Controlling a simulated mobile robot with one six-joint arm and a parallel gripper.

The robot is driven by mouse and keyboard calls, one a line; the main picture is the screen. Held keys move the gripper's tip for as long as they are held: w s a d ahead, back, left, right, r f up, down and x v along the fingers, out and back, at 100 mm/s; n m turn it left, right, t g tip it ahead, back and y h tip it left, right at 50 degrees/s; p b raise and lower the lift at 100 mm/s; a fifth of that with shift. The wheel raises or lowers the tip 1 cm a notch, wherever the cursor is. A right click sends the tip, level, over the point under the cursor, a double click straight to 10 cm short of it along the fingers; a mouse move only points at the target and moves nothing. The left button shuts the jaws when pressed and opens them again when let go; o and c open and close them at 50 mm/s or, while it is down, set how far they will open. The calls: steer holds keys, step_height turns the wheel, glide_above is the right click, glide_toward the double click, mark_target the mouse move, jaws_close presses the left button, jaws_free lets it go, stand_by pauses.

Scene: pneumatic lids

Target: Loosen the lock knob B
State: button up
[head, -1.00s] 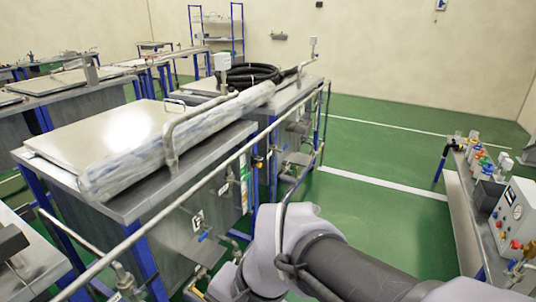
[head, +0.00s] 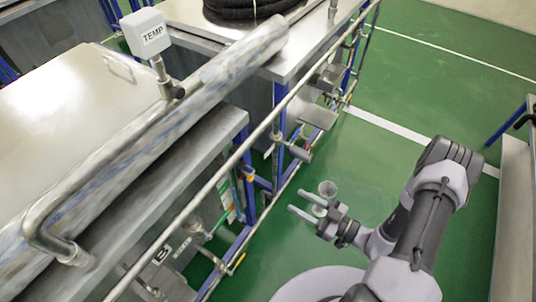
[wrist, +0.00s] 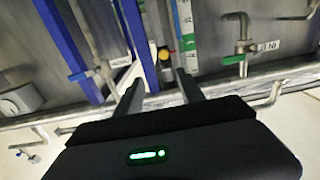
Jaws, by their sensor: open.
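My gripper (head: 297,201) is open and empty over the green floor, right of the rail, its two fingers pointing left toward the tanks. In the wrist view its two fingers (wrist: 158,90) stand apart with nothing between them. A white plate that seems to read B (head: 162,252) is on the front of the near tank, low in the head view. I cannot clearly make out a lock knob beside it. In the wrist view a rounded grey part (wrist: 15,93) shows at the left edge; I cannot tell whether it is a knob.
A long pipe rail (head: 240,152) runs along the tank fronts, between them and my gripper. A white TEMP box (head: 146,32) stands above the near tank. Green floor (head: 385,150) is free at right.

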mark_target(252, 178)
steer(key=b+x, duration=0.1)
steer(key=x, duration=0.4)
steer(key=b+x, duration=0.1)
steer(key=x, duration=0.5)
steer(key=b+x, duration=0.1)
steer(key=x, duration=0.4)
steer(key=shift+s+a+r+b, duration=0.1)
steer(key=shift+s+a+b, duration=0.05)
steer(key=shift+a+b, duration=0.35)
jaws_close()
